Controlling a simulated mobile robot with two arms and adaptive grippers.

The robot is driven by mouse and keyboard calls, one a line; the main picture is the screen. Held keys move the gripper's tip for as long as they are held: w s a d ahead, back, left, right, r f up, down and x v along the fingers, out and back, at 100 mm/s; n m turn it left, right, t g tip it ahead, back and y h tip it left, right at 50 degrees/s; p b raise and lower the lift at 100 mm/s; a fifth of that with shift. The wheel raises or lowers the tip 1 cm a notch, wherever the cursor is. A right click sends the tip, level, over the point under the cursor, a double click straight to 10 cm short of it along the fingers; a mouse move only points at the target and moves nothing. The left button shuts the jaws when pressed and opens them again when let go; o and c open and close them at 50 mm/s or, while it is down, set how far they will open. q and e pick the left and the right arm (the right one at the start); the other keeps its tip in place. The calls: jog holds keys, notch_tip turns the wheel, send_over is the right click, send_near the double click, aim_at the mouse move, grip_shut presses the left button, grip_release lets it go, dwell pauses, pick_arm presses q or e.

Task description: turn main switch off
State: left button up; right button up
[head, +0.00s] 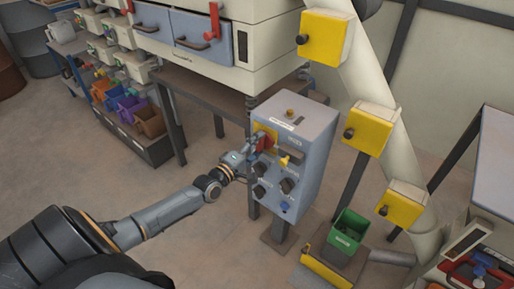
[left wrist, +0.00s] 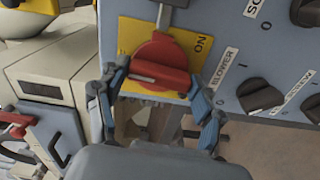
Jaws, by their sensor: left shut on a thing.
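The main switch is a red rotary knob (head: 265,142) on a yellow plate (head: 260,131), at the upper left of the grey control box's front. In the left wrist view the red knob (left wrist: 160,62) sits on its yellow plate (left wrist: 130,35); "ON" is printed to the right of the knob, and no other position word is readable. A pale mark shows on the knob's lower left. My left gripper (head: 249,149) is at the box front. In the left wrist view its fingers (left wrist: 160,92) are on either side of the knob, shut on it. My right gripper is not in view.
A large cream machine with drawers (head: 205,38) stands behind left. A pipe with yellow boxes (head: 370,128) and a green bin (head: 347,230) are at right.

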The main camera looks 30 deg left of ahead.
pick_arm(q)
jog(key=shift+n, duration=0.7)
jog(key=o, duration=1.2)
jog(key=shift+c, duration=0.2)
jog(key=s+a, duration=0.1)
jog(key=s, duration=1.1)
